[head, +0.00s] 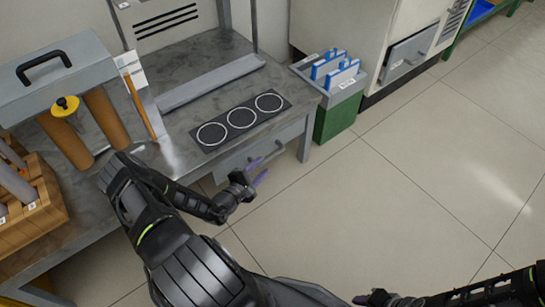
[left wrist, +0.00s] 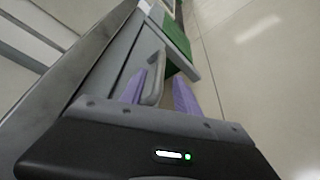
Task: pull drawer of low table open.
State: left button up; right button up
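The low table (head: 218,83) is grey metal with a worn top. Its drawer front (head: 232,162) is under the front edge, below a dark mat with three circles, and looks flush with the table. My left gripper (head: 261,174) is in front of the drawer, with purple fingers apart. In the left wrist view, a grey bar handle (left wrist: 156,76) on the drawer lies between the open fingers (left wrist: 161,93), nearer the left one. I cannot tell whether they touch it. My right gripper (head: 368,299) is low at the bottom edge, away from the table; its fingers are too small to judge.
A green bin (head: 336,118) with a grey top holding blue-and-white items stands right of the table. A wooden rack (head: 38,218) and a grey stand with a black handle (head: 52,80) are at left. The floor (head: 400,190) before the drawer is clear.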

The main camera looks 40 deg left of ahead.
aim_at(269, 160)
pick_arm(q)
jog(key=b+x, duration=0.2)
jog(key=x, duration=0.5)
jog(key=shift+d+f+b, duration=0.1)
jog(key=shift+f+b, duration=0.05)
jog(key=shift+b, duration=0.25)
jog(key=shift+w, duration=0.4)
jog(key=shift+c, duration=0.4)
grip_shut()
